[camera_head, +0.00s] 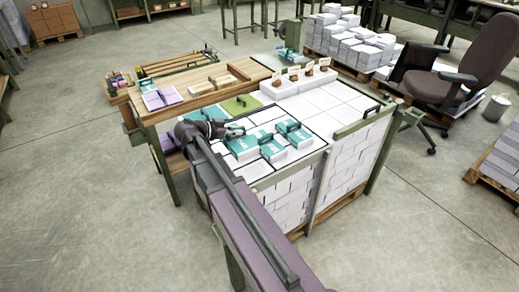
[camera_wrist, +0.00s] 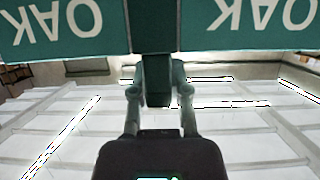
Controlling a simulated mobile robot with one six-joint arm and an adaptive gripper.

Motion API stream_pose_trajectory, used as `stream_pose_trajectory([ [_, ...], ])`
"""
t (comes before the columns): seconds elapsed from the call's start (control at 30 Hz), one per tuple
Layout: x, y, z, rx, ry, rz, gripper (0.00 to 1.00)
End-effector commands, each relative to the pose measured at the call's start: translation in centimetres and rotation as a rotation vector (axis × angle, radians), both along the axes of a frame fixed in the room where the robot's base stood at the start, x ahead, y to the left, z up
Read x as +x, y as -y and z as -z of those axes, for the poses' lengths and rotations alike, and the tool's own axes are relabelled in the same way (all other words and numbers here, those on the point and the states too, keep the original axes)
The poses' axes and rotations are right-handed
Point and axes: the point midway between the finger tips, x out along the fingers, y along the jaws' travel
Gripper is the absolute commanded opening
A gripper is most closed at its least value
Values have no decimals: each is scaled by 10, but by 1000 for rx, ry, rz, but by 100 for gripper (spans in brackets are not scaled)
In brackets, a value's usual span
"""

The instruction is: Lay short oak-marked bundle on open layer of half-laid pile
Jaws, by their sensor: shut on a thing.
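In the wrist view an oak-marked bundle (camera_wrist: 235,26) spans the top, with a teal cover and the word OAK upside down on both sides of a dark teal grip. My gripper (camera_wrist: 157,85) is shut on that grip, with its two fingers on either side. In the head view my gripper (camera_head: 234,131) is low over the near left part of the white pile (camera_head: 340,165), beside several teal-topped bundles (camera_head: 287,126). I cannot tell which of these it holds, or whether the held one touches the pile.
A wooden bench (camera_head: 185,103) at the left carries purple sheets (camera_head: 161,98) and wooden blocks. A green board (camera_head: 240,105) lies beside the pile. Small brown things with labels (camera_head: 308,69) stand on the pile's far edge. A chair (camera_head: 455,75) stands at the right. Open floor is around.

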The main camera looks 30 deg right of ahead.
Motion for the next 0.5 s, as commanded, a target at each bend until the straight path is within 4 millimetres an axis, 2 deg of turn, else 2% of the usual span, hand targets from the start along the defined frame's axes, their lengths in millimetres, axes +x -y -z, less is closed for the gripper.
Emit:
stream_pose_trajectory([
  [0.03,-10,-3,17,-1,0,-2,0],
  [0.2,-28,-9,40,-1,0,-8,0],
  [0.5,-42,-15,56,-1,0,-13,0],
])
